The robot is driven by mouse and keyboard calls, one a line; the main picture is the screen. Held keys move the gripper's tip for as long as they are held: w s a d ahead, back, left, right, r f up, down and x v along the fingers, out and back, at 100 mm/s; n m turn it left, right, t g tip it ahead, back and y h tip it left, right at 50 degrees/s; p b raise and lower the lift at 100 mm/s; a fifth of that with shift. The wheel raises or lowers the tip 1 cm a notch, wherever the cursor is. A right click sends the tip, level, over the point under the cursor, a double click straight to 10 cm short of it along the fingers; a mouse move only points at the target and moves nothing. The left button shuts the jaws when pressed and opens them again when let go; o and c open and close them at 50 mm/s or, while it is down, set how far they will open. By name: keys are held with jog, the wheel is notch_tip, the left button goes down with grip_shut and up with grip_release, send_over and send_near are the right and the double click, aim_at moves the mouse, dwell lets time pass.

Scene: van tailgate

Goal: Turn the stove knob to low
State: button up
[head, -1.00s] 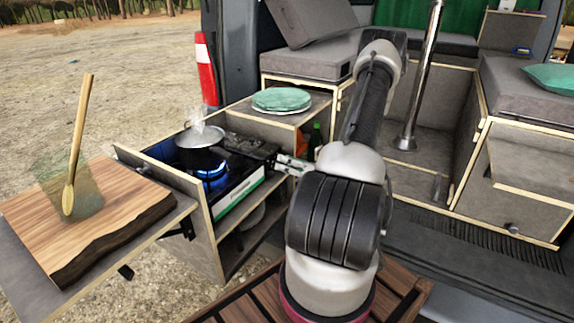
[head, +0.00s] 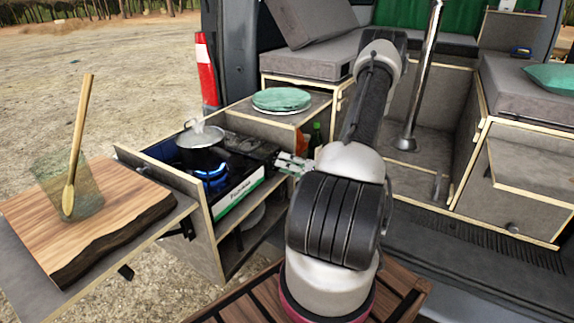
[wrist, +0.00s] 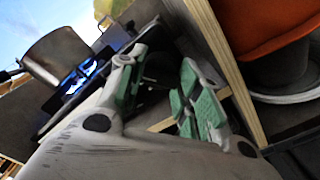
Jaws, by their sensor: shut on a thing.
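The camp stove (head: 238,193) sits in the pull-out box, with a blue flame lit under the pot (head: 200,150). The pot (wrist: 58,55) and flame (wrist: 80,75) also show at the left of the wrist view. My gripper (head: 284,163) is at the right end of the stove's front. In the wrist view, its green-padded fingers (wrist: 160,82) stand apart around a dark part at the stove's end, shut on the knob. The knob itself is mostly hidden between the fingers and too dark to read its setting.
A wooden side panel (wrist: 225,70) runs close beside my fingers in the wrist view. Green plates (head: 282,99) rest on the shelf behind the stove. A cutting board (head: 85,215) with a glass and wooden spoon stands at the left.

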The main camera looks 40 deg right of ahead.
jog(key=o, duration=0.7)
jog(key=shift+o, duration=0.2)
jog(key=v, duration=1.2)
